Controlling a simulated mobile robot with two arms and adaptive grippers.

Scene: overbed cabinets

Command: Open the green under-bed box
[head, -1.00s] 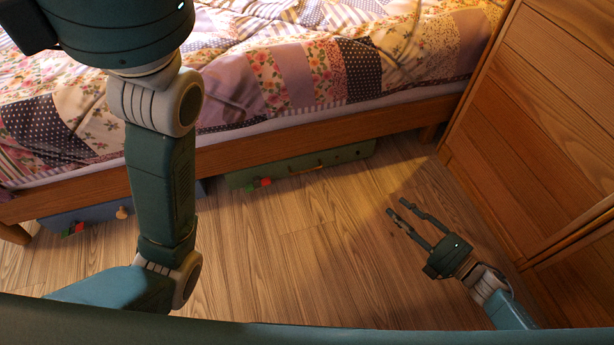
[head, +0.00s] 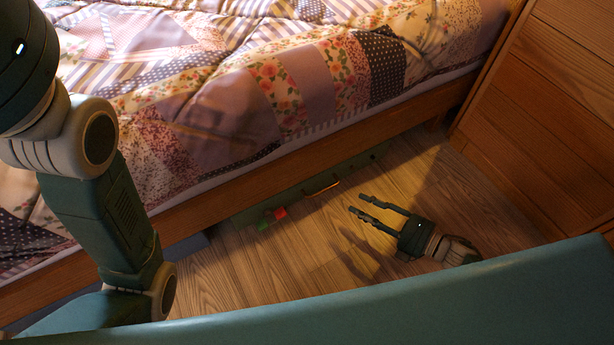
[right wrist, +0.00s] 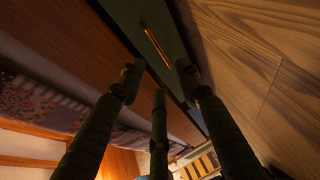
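The green under-bed box (head: 290,202) lies under the bed's side rail, with only its front strip showing. Its orange-brown bar handle (head: 322,188) is on the front; the handle also shows in the right wrist view (right wrist: 156,43), ahead of the fingers. My right gripper (head: 357,206) is open and empty, its fingers spread and pointing toward the box front. It is low over the floor, a short way from the handle and apart from it. My left arm crosses the left of the head view; its gripper is out of sight.
The bed with its patchwork quilt (head: 290,95) and wooden rail (head: 300,160) overhangs the box. A wooden cabinet (head: 545,130) stands at right. Wood floor (head: 240,268) before the box is clear.

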